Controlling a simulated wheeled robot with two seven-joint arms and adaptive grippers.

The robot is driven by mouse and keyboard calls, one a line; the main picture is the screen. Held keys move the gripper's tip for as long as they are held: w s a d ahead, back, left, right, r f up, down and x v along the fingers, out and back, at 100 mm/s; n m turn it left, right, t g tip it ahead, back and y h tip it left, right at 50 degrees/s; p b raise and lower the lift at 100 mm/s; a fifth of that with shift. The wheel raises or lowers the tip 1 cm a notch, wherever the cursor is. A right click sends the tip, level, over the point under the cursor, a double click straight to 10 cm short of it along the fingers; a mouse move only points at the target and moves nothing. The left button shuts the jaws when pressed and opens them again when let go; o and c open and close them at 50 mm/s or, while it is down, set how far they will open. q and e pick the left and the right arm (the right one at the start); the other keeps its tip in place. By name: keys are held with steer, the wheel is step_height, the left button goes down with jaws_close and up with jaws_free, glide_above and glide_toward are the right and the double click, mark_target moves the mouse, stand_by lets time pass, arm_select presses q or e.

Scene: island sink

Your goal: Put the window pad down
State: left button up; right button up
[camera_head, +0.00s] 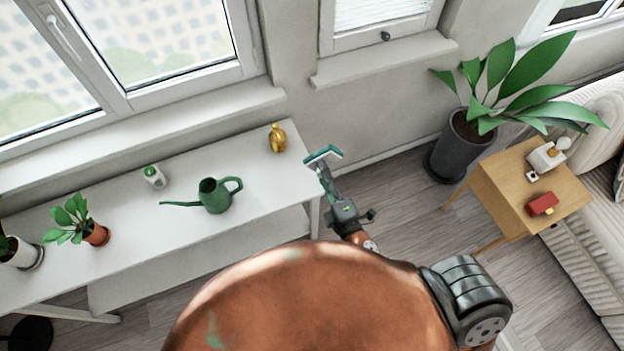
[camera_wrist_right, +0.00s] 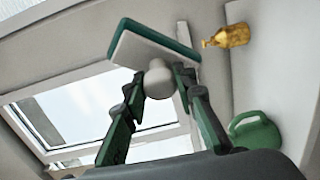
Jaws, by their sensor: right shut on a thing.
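The window pad (camera_head: 323,155) is a flat teal and white pad, held up just off the right end of the white table (camera_head: 255,205) in the head view. In the right wrist view the pad (camera_wrist_right: 155,48) has a white face, a teal edge and a round grey knob (camera_wrist_right: 158,80). My right gripper (camera_head: 326,177) is shut on that knob, one finger on each side, as the right wrist view shows (camera_wrist_right: 160,88). The pad is tilted and touches nothing but the gripper. My left gripper is not in view.
On the table stand a yellow bottle (camera_head: 277,138), a green watering can (camera_head: 215,195), a small white-green container (camera_head: 154,176) and potted plants (camera_head: 95,233). The table's right end is mostly bare. A large potted plant (camera_head: 466,135) and a wooden side table (camera_head: 510,185) stand at the right.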

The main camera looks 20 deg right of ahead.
mark_target(311, 162)
steer(key=w+p, duration=0.1)
steer(key=w, duration=0.1)
steer(key=w+a+m+g, duration=0.1)
steer(key=w, duration=0.1)
steer(key=w+a+g+p, duration=0.1)
steer(key=shift+w+f+h+p, duration=0.1)
steer(key=shift+w+h+p, duration=0.2)
steer(key=shift+w+p, duration=0.1)
steer(key=w+a+f+m+g+y+p, duration=0.2)
steer(key=a+f+m+g+p, duration=0.25)
steer(key=a+g, duration=0.2)
steer(key=w+a+f+m+g+y+p, duration=0.2)
steer(key=a+f+m+g+p, duration=0.15)
steer(key=a+g+p, duration=0.35)
steer(key=shift+n+t, duration=0.3)
steer(key=shift+t, duration=0.15)
steer(key=shift+w+d+f+p, duration=0.1)
steer(key=shift+w+d+f, duration=0.8)
steer(key=shift+d+f, duration=1.2)
steer(key=shift+w+d+f+p, duration=0.1)
steer(key=shift+w+d+f, duration=0.85)
steer(key=shift+d+f, duration=1.1)
steer(key=shift+w+d+f+p, duration=0.1)
steer(key=shift+w+d+f, duration=0.8)
steer(key=shift+d+f, duration=1.2)
steer(key=o, duration=1)
steer(key=shift+a+f, duration=0.35)
